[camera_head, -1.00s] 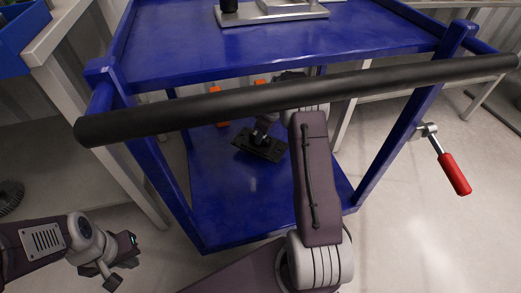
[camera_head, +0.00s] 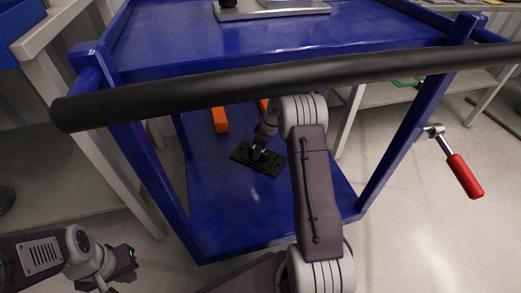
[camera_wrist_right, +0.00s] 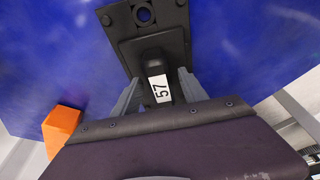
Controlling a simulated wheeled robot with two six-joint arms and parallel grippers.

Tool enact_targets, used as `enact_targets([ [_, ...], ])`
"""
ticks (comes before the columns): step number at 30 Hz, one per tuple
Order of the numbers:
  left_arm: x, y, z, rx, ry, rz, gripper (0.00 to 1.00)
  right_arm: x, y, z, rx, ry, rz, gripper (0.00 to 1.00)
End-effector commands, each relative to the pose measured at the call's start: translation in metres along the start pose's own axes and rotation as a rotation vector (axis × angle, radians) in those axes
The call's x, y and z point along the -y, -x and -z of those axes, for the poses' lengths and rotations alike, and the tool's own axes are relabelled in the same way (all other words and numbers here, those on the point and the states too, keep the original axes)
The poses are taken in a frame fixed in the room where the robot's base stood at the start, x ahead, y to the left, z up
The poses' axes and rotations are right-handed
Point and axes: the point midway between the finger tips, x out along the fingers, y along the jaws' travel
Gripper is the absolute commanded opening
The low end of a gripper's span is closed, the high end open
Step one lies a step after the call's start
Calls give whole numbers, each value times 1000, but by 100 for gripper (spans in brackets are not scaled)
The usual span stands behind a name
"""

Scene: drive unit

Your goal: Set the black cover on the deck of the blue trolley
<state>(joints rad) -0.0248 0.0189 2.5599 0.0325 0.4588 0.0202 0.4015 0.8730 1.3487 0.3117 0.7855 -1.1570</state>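The black cover (camera_head: 259,160) is a flat dark plate with a raised handle. It lies on the blue lower deck (camera_head: 235,215) of the trolley. In the right wrist view the cover (camera_wrist_right: 122,45) shows a round hole and a handle (camera_wrist_right: 157,68) labelled 57. My right gripper (camera_wrist_right: 158,84) has a finger on each side of the handle, with slim gaps that look clear. In the head view my right gripper (camera_head: 259,150) is small and partly hidden by its own wrist. My left gripper (camera_head: 128,256) is off the trolley at lower left; its fingers are unclear.
The upper blue shelf (camera_head: 250,42) carries a metal plate (camera_head: 272,12). Orange blocks (camera_head: 220,121) stand on the deck behind the cover. A red-handled crank (camera_head: 464,176) sticks out at right. Grey benches flank the trolley.

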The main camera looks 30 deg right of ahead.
Motion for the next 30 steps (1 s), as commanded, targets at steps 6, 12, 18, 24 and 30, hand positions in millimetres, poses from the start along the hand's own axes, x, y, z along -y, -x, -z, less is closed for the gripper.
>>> enact_targets([
  [6, 0, 0, 0, 0, 0, 0, 0, 0, 1, 0, 0, 0, 0, 51],
  [12, 0, 18, 2, 0, 0, 0, 0, 0, 25, 2, -1, -1, -1, 51],
  [18, -1, 49, 5, 0, 0, 0, 0, 0, 68, 3, -1, 0, -1, 51],
  [24, -1, 54, 6, 0, 0, 0, 0, 0, 79, 1, 0, 0, 0, 51],
  [30, -1, 53, 5, 0, 0, 0, 0, 0, 77, 1, 0, 0, 0, 51],
])
